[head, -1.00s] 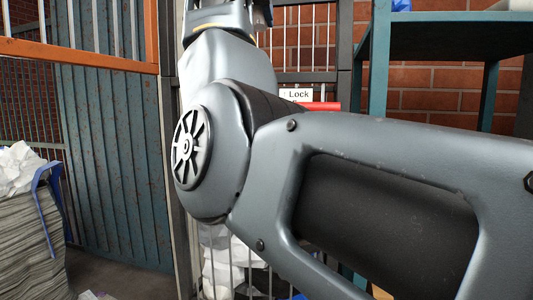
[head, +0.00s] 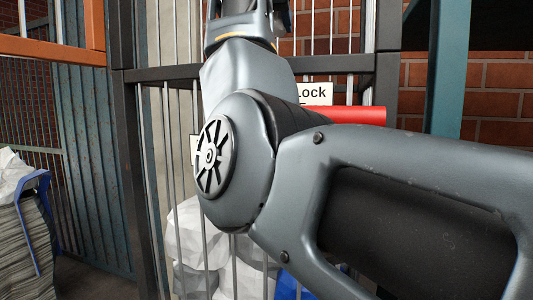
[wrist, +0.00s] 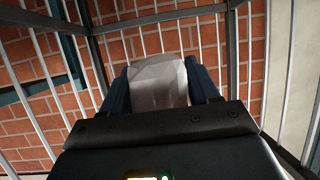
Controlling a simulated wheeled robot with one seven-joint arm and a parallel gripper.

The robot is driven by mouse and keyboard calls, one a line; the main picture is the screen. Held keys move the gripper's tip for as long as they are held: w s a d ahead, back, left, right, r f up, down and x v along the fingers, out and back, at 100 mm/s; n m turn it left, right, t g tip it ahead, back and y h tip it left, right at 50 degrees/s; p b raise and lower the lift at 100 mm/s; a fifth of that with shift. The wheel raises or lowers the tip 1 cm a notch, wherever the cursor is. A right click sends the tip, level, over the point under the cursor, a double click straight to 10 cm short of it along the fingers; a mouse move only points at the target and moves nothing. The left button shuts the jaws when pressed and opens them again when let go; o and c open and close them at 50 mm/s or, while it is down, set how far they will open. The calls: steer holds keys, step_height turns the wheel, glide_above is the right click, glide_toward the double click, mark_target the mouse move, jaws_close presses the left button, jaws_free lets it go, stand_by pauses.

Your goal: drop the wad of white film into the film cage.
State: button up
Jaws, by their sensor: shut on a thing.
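The wad of white film (wrist: 160,82) is pale and crumpled in the wrist view. My gripper (wrist: 162,88) is shut on it, one dark blue finger at each side. The film cage (head: 132,180) stands ahead in the head view, with a dark frame and thin upright bars. White crumpled film (head: 190,245) shows behind its lower bars. My arm hides much of the cage, and my fingers and the held wad are beyond the top of the head view. In the wrist view, dark frame rails (wrist: 160,17) and bars surround the wad; its exact height over the cage is unclear.
A sign reading "Lock" (head: 315,93) and a red bar (head: 345,115) are on the cage's front. A stack of grey sheets (head: 38,235) with a blue strap and white film stands at left. A teal post (head: 447,70) is at right; brick wall lies behind.

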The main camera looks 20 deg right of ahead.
steer(key=shift+f, duration=2.8)
steer(key=o, duration=1.1)
steer(key=shift+s+a, duration=0.1)
steer(key=shift+s, duration=0.05)
steer(key=b+v, duration=0.2)
steer(key=v, duration=0.5)
steer(key=shift+s+a+r, duration=0.1)
steer(key=shift+s+r, duration=0.1)
